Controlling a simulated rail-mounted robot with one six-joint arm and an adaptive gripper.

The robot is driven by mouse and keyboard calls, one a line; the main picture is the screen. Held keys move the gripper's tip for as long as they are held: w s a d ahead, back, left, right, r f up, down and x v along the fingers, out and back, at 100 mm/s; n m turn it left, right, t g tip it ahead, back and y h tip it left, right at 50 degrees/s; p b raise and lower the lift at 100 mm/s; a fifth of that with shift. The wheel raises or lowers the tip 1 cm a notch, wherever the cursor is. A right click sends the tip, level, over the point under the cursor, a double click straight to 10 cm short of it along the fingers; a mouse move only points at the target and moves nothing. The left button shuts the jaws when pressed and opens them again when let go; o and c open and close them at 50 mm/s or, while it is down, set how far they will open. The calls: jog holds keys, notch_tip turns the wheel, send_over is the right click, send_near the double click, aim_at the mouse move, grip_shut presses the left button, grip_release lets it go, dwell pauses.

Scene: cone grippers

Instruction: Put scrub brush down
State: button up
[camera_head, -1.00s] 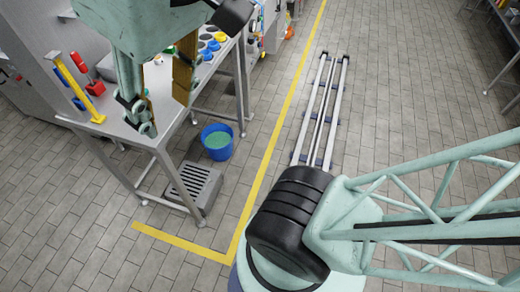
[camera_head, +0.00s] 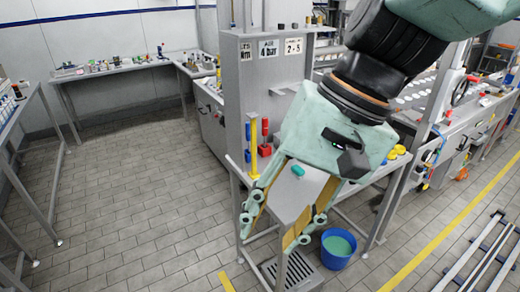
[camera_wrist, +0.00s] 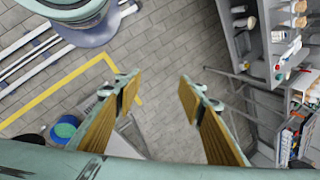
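My gripper (camera_head: 267,233) hangs fingers down in front of the steel table (camera_head: 340,197) in the head view. Its two yellow-padded fingers are apart. In the wrist view the gripper (camera_wrist: 157,95) is also open, with only floor showing between the fingertips. I cannot make out a scrub brush for sure in any view. A small teal piece (camera_head: 298,170) shows between the finger bases in the head view; I cannot tell whether it belongs to my gripper or lies on the table. Part of the tabletop is hidden behind my gripper.
A yellow upright tool (camera_head: 254,165) and a red tool (camera_head: 265,140) stand at the table's left end. A blue bucket (camera_head: 339,249) with green contents is on the floor, also in the wrist view (camera_wrist: 66,128). Shelves (camera_wrist: 250,70) stand at right there. Floor at left is open.

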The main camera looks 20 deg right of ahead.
jog(key=w+a+f+m+t+y+b, duration=0.1)
jog(key=w+a+f+m+y, duration=0.1)
jog(key=w+m+y, duration=0.3)
jog(key=w+a+f+m, duration=0.1)
jog(key=w+m, duration=0.1)
jog(key=w, duration=0.6)
jog(key=w+d+f+m+t+y+b, duration=0.1)
jog(key=w+d+f+m+t, duration=0.1)
jog(key=w+d+m, duration=0.35)
jog(key=w+d+f+m+t+y+b, duration=0.1)
jog(key=w+d+f+m+t, duration=0.15)
jog(key=w, duration=0.55)
jog(key=m+t+h+b, duration=0.1)
jog(key=m+t+h, duration=0.65)
jog(key=m, duration=0.65)
send_near(303, 173)
jog(key=shift+s+a+r+h, duration=0.15)
jog(key=shift+s+r+h, duration=0.1)
jog(key=shift+r, duration=0.05)
jog(key=shift+w, duration=0.15)
jog(key=shift+b+x, duration=0.6)
jog(key=shift+x, duration=3.6)
jog(key=shift+a+f, duration=0.15)
jog(key=shift+f, duration=0.05)
